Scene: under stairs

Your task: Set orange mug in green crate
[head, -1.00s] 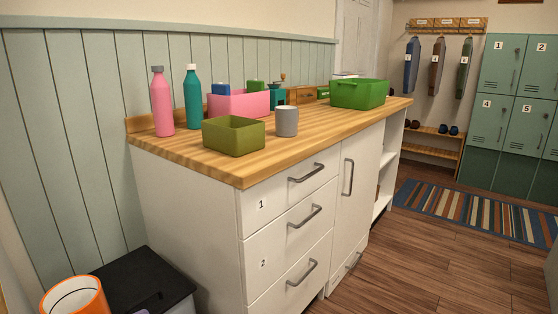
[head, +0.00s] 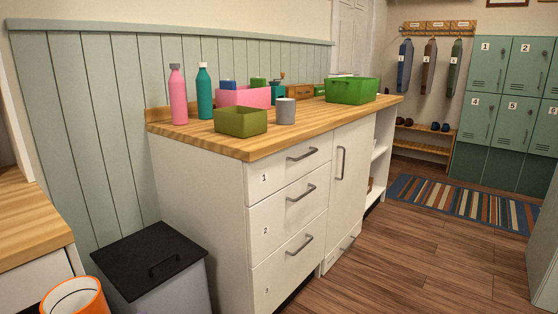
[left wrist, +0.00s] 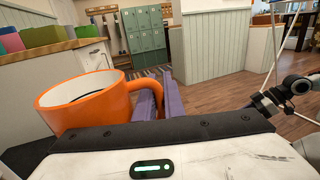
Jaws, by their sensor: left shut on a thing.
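The orange mug (head: 75,297) shows at the lower left edge of the head view, upright, with a pale inside. In the left wrist view the mug (left wrist: 85,103) is large and close, and my left gripper (left wrist: 160,90) is shut on its handle with purple fingers. The green crate (head: 352,91) stands on the wooden counter (head: 300,125) toward its far right end, well away from the mug. The crate's inside is mostly hidden. My right gripper is not in view.
An olive box (head: 240,122), a grey mug (head: 285,111), a pink bin (head: 243,97), a pink bottle (head: 178,96) and a teal bottle (head: 203,92) share the counter. A black-lidded bin (head: 150,262) stands before it. Floor (head: 410,250) at right is clear.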

